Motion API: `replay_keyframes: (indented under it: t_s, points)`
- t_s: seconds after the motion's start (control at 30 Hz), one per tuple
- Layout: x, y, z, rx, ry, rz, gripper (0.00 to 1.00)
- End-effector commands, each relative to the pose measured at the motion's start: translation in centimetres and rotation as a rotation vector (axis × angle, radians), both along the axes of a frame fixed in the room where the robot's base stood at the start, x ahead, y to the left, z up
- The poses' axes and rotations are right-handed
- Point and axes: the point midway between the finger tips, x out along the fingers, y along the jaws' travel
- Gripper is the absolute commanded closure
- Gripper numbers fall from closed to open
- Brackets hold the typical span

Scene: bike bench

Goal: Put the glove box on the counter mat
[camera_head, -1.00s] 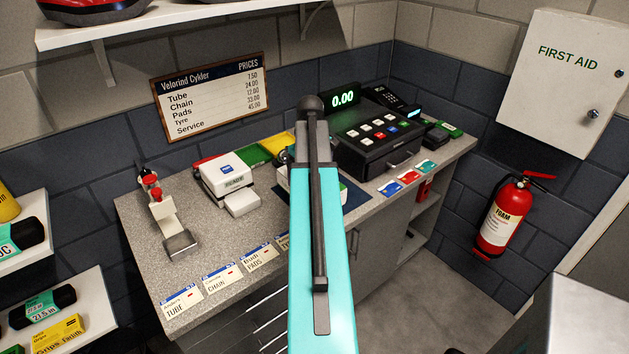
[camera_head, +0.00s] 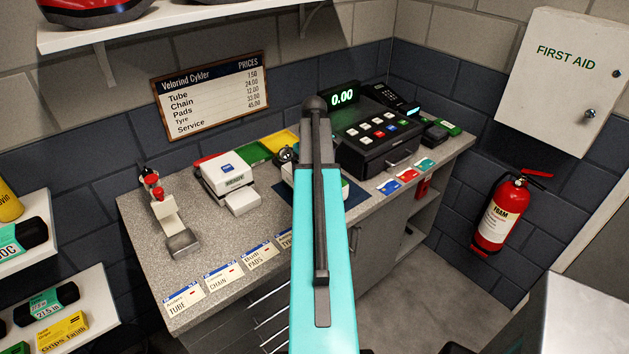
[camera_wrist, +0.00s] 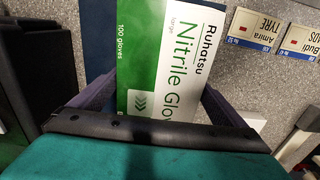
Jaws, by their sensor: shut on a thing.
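The glove box (camera_wrist: 165,60), white and green with "Nitrile" lettering, is between the fingers of my gripper (camera_wrist: 158,92) in the wrist view. My gripper is shut on it. The dark blue counter mat (camera_wrist: 95,45) shows beside the box's left edge in the wrist view. In the head view my turquoise arm covers most of the box and the gripper; a bit of the mat (camera_head: 357,193) shows right of the arm. The box is over the mat; I cannot tell whether it touches it.
A black cash register (camera_head: 378,140) stands behind and right of the mat. A white card printer-like device (camera_head: 228,175) and a round black object (camera_head: 285,155) are to the left.

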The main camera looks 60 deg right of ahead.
Motion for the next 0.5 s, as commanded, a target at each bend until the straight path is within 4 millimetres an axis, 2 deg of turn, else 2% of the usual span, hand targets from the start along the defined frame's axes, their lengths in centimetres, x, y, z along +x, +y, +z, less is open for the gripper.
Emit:
replay_keyframes:
  t_s: [0.23, 0.5]
  points:
    - [0.0, 0.1, -1.7, 0.001, 0.001, 0.001, 0.46]
    - [0.0, 0.0, -2.2, 0.0, 0.0, 0.001, 0.46]
